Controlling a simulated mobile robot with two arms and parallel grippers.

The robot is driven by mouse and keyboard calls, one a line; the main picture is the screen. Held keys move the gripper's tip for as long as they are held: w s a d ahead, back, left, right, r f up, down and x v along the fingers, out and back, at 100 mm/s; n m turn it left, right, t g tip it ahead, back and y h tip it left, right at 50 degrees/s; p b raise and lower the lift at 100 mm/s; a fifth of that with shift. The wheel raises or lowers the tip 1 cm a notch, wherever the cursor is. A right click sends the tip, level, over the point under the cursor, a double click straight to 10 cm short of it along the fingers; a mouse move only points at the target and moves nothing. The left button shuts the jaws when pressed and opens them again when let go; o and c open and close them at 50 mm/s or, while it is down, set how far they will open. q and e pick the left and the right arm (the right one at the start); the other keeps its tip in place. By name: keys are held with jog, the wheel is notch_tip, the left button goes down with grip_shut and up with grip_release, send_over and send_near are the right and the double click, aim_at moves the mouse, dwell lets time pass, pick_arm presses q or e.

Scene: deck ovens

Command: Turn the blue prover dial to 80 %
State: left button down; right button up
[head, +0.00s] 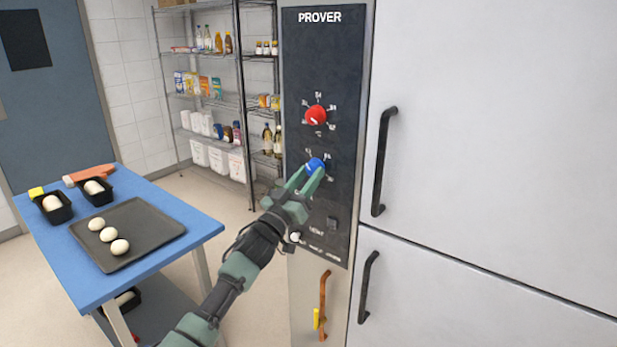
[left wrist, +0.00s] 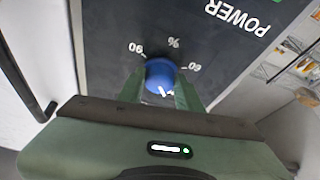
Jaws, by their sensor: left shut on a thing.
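The blue prover dial (head: 315,166) is on the dark control panel (head: 318,60), below a red dial (head: 316,115). My left gripper (head: 306,180) reaches in from the lower left, and its green fingers are shut on the blue dial. In the left wrist view the dial (left wrist: 160,74) sits between the two fingertips, with a white pointer mark on its lower right side. The panel's print is upside down there. Two numbers and a % sign show around the dial; the scale nearest the pointer is hidden by the gripper, so I cannot tell the setting.
Large pale doors with dark handles (head: 384,160) stand right of the panel. A copper-coloured handle (head: 323,305) is below it. A blue table (head: 165,200) at left carries a dark tray (head: 150,225) with dough balls. Wire shelves (head: 205,95) hold goods behind.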

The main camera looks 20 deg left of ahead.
pick_arm(q)
jog(key=shift+m, duration=0.4)
jog(key=m+h, duration=0.1)
jog(key=m, duration=0.1)
jog(key=m+g+h+b, duration=0.1)
jog(key=m, duration=0.1)
jog(key=shift+a+f+h, duration=0.1)
jog(key=shift+a+h, duration=0.1)
jog(key=shift+h, duration=0.1)
jog(key=m, duration=0.2)
jog(key=m+g+h, duration=0.1)
jog(key=m, duration=0.1)
jog(key=m+g+h+b, duration=0.1)
jog(key=m, duration=0.1)
jog(key=shift+w+a+m, duration=0.15)
jog(key=shift+a+m, duration=0.1)
jog(key=shift+m, duration=0.05)
jog(key=m+g+h, duration=0.1)
jog(key=m, duration=0.3)
jog(key=shift+a+r+m+g+h, duration=0.1)
jog(key=shift+r+m+g+h, duration=0.25)
jog(key=shift+m+g+h, duration=0.05)
jog(key=shift+r+m+g+p, duration=0.1)
jog(key=shift+m+g+p, duration=0.65)
jog(key=shift+m, duration=1.65)
jog(key=shift+g+b, duration=0.3)
jog(key=shift+g, duration=0.05)
jog(key=c, duration=0.9)
grip_release()
jog(key=shift+c, duration=0.2)
